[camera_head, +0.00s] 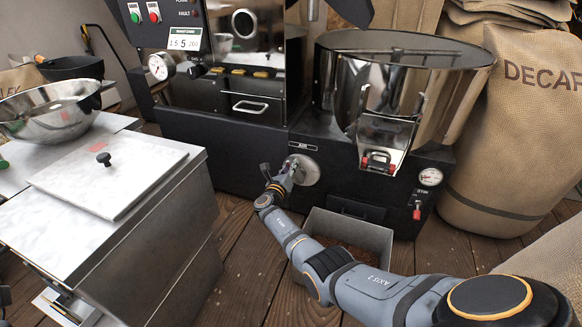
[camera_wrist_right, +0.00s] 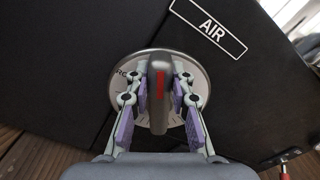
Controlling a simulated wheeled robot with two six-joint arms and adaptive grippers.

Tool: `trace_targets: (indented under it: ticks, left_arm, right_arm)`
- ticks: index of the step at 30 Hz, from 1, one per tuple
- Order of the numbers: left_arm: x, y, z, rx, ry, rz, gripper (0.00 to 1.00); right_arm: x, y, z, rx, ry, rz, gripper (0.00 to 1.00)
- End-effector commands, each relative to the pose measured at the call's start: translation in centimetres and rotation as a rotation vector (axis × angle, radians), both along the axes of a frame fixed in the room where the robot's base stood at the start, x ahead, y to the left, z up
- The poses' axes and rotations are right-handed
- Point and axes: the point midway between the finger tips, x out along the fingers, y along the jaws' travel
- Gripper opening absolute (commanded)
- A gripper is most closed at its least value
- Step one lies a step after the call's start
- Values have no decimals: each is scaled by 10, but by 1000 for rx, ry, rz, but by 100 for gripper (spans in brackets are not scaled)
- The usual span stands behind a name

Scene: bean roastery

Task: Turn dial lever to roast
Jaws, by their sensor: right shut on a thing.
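The dial (camera_head: 309,170) is a round silver plate low on the black roaster front, under a small AIR label. In the right wrist view the dial plate (camera_wrist_right: 187,77) fills the middle, with the lever (camera_wrist_right: 159,92), a grey bar with a red stripe, across it. Part of a word shows at the plate's left; the rest is hidden by the fingers. My right gripper (camera_head: 284,178) reaches the dial. In the wrist view its two fingers (camera_wrist_right: 159,98) with purple pads are shut on the lever, one on each side. My left gripper is not in view.
A metal bin (camera_head: 349,226) with brown contents stands below the dial, behind my right arm. A steel cabinet (camera_head: 180,238) with a loose lid (camera_head: 120,180) is at left. A STIR lever (camera_head: 417,212) sits at right, beside a DECAF sack (camera_head: 520,130).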

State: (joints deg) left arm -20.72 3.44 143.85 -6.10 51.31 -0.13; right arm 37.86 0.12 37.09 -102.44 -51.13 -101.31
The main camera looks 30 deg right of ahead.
Motion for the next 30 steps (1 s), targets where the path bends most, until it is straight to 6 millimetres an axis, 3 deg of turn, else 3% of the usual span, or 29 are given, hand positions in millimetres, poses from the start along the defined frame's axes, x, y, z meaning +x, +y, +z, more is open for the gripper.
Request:
trace_targets:
  ticks: [5,6,10,20,30]
  left_arm:
    - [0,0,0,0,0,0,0]
    - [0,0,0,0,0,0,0]
    - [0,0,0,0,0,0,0]
    - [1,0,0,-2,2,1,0]
    - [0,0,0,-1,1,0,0]
  right_arm:
    - [0,1,-1,-3,5,2,0]
    - [0,1,-1,-3,5,2,27]
    - [0,0,-1,-2,4,2,45]
    - [-1,2,-1,0,1,2,45]
    - [-35,41,-2,2,2,2,45]
